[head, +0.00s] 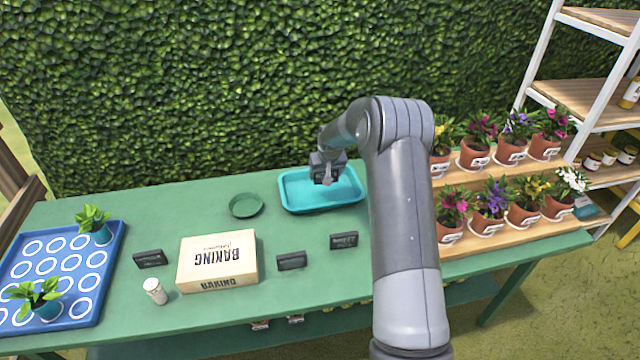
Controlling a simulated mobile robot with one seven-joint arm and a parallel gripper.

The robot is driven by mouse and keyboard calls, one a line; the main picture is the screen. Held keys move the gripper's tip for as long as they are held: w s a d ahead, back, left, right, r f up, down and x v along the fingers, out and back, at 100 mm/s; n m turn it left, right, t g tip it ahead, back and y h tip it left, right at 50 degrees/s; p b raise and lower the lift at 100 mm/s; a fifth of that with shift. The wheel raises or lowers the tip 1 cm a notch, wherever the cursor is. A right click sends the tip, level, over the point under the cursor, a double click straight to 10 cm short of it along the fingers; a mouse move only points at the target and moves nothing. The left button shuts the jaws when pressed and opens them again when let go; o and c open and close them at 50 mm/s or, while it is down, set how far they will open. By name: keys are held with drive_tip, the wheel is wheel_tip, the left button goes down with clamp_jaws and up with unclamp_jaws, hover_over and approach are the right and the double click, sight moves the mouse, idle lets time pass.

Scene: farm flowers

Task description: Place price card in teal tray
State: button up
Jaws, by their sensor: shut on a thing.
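The teal tray (293,189) lies flat toward the back of the green table, right of centre. My gripper (327,180) points down over the tray's middle and is shut on a small dark thing that looks like a price card. The held card is hard to tell apart from the fingers, and I cannot tell whether it touches the tray floor. Other dark price cards stand on the table: one at the left (149,259), one in the middle (291,261) and one further right (343,240). My arm hides part of the table right of the tray.
A green saucer (246,205) sits left of the tray. A baking box (218,260), a small white jar (155,291) and a blue tray (62,262) with seedlings stand further left. Flower pots fill a wooden stepped stand (472,239) at right. A hedge (200,90) rises behind.

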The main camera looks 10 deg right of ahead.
sight(320, 192)
drive_tip(key=shift+w+a+f, duration=0.55)
drive_tip(key=shift+a, duration=0.25)
drive_tip(key=shift+a+f, duration=0.1)
drive_tip(key=shift+f, duration=1.95)
drive_tip(key=shift+f, duration=0.2)
drive_tip(key=o, duration=1)
drive_tip(key=shift+r, duration=0.1)
